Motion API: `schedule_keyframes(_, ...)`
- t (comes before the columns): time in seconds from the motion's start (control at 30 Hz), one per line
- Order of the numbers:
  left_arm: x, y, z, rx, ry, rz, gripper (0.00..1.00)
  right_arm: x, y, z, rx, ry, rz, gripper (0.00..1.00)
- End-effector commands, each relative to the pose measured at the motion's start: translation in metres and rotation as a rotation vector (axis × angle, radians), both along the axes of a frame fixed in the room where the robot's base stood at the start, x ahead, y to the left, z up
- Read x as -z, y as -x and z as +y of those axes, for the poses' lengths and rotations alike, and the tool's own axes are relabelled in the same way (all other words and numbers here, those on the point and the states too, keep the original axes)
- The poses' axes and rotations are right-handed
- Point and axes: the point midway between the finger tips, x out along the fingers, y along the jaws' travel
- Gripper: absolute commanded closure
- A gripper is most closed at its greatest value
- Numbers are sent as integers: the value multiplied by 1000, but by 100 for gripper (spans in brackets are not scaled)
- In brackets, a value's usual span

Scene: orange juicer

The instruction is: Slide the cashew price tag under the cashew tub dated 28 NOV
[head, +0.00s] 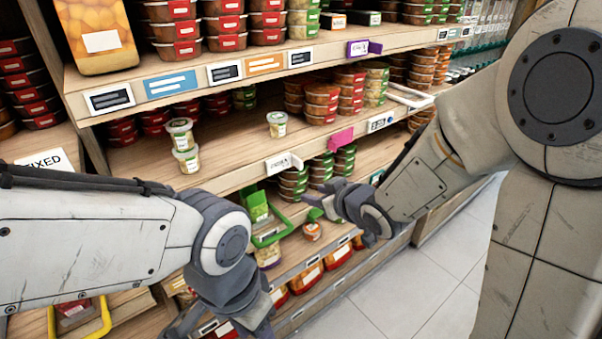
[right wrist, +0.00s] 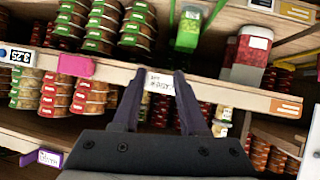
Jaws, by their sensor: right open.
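A white tag with handwriting-like text (head: 284,163) is on the front edge of the middle shelf (head: 232,181). In the right wrist view this tag (right wrist: 160,82) lies between the spread fingers of my right gripper (right wrist: 160,78); I cannot tell if they touch it. In the head view my right gripper (head: 322,202) is in front of and below that edge. A pale-filled clear tub (head: 277,124) stands alone on the shelf. Two similar tubs (head: 182,145) are stacked further left. Their dates are too small to read. My left gripper (head: 218,328) is low, its fingertips partly cut off.
A pink tag (head: 340,138) and a black-and-white price tag (head: 381,122) are on the same edge to the right. Stacks of red-labelled tubs (head: 321,104) stand behind. Bare shelf surrounds the single tub.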

Motion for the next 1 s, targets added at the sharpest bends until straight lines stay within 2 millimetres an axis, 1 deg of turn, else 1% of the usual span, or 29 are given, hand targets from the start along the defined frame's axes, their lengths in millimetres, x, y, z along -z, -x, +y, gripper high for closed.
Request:
schedule_keyframes(0.03,19,0,0,0,0,0,50,16,-11,-8,-6,-44,-57,57)
schedule_keyframes(0.1,30,0,0,0,0,0,50,17,-22,-14,-30,-114,-145,57)
schedule_keyframes(0.2,43,0,0,1,0,0,50,15,-29,-22,-64,-211,-252,57)
schedule_keyframes(0.37,54,0,0,1,0,0,50,8,-28,-33,-101,-329,-366,57)
schedule_keyframes(0.53,55,0,0,1,0,0,50,1,-29,-35,-119,-374,-409,57)
schedule_keyframes(0.63,51,0,0,1,0,0,50,-1,-37,-29,-122,-376,-412,57)
schedule_keyframes(1.0,36,0,0,1,0,0,50,-2,-92,9,-122,-375,-409,57)
